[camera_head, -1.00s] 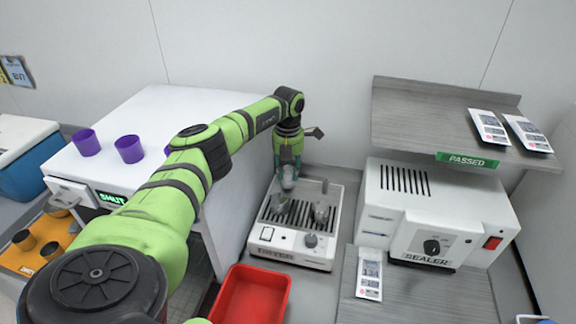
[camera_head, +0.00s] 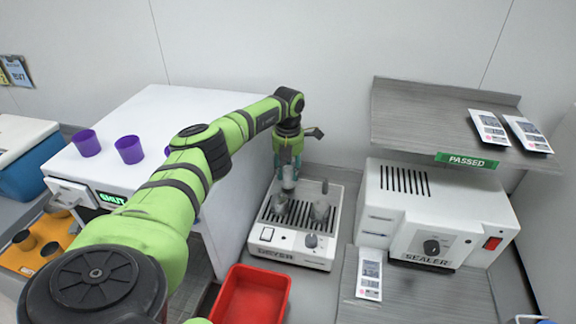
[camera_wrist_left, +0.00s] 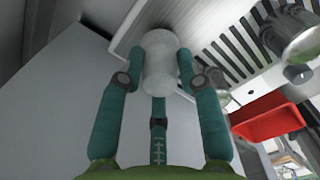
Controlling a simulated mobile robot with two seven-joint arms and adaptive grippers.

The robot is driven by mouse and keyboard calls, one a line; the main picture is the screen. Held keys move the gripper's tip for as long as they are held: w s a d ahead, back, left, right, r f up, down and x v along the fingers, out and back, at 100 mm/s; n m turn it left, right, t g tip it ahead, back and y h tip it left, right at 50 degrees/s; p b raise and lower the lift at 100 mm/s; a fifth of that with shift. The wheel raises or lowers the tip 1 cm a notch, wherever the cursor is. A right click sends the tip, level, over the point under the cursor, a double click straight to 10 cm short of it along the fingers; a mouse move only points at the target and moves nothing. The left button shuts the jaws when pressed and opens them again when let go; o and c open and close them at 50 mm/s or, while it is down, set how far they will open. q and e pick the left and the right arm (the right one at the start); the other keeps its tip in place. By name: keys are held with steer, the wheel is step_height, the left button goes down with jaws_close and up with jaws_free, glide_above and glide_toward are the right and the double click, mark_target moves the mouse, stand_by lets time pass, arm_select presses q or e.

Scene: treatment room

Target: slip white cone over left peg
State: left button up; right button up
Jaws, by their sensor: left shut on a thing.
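My left gripper (camera_head: 288,168) is shut on a pale, whitish cone (camera_head: 289,182), held above the back left of the dryer (camera_head: 268,249). A grey, see-through cup-like piece (camera_head: 280,204) stands on the dryer's slatted top just below and left of the held cone. A similar piece (camera_head: 320,209) stands to its right. A thin upright peg tip (camera_head: 325,187) shows behind that one. The left peg is not clearly visible. My right gripper is not in view.
The white sealer (camera_head: 440,205) stands right of the dryer, under a grey shelf (camera_head: 430,120). A red tray (camera_head: 252,296) lies in front. A white cabinet (camera_head: 240,190) borders the dryer on the left, with purple cups (camera_head: 129,149) on top.

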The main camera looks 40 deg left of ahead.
arm_select(q)
steer(key=shift+f, duration=0.1)
stand_by(0.5)
steer(key=shift+r+p, duration=0.45)
steer(key=shift+r, duration=0.2)
steer(key=shift+r, duration=0.25)
stand_by(0.8)
steer(key=shift+r+p, duration=0.5)
steer(key=shift+p, duration=0.15)
steer(key=shift+r, duration=0.15)
stand_by(0.3)
stand_by(0.4)
steer(key=o, duration=0.5)
